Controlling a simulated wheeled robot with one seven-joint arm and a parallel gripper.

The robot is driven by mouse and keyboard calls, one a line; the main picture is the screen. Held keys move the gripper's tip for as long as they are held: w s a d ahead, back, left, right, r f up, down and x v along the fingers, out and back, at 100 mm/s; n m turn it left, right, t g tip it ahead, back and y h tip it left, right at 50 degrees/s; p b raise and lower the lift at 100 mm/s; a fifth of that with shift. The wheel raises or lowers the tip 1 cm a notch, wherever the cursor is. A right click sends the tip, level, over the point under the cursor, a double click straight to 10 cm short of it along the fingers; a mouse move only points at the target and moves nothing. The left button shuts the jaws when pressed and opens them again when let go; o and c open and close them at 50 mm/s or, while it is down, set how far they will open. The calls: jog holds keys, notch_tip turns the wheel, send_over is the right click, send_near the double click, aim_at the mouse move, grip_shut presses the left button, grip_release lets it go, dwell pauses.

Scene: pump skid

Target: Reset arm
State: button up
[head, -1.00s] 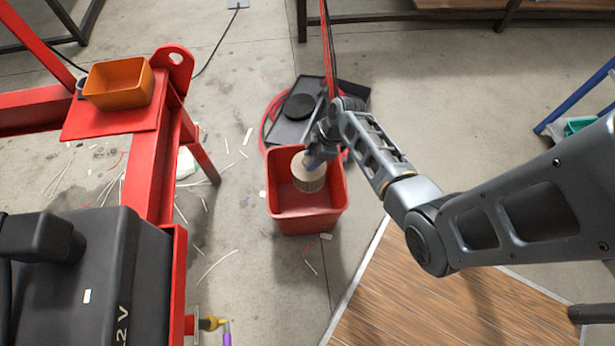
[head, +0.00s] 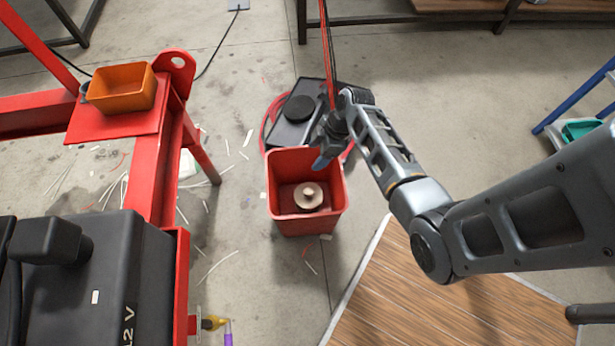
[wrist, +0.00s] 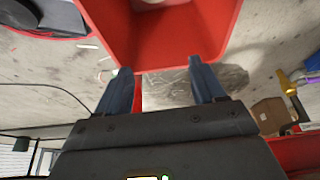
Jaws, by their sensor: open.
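My gripper (head: 322,160) is at the back edge of the red bin in the head view, above its rim. In the wrist view my gripper (wrist: 160,85) has its two blue fingers spread apart with nothing between them. A beige round part with a knob on top (head: 309,196) lies inside the red bin (head: 305,223), apart from the fingers.
A red frame (head: 160,180) with an orange box (head: 122,90) stands at the left, with a black battery-like case (head: 95,270) in front. A dark tray (head: 299,118) lies behind the bin. A wooden board (head: 420,300) lies at the lower right. Pale scraps litter the floor.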

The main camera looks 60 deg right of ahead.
jog(key=shift+p+v, duration=0.3)
jog(key=shift+v, duration=1.5)
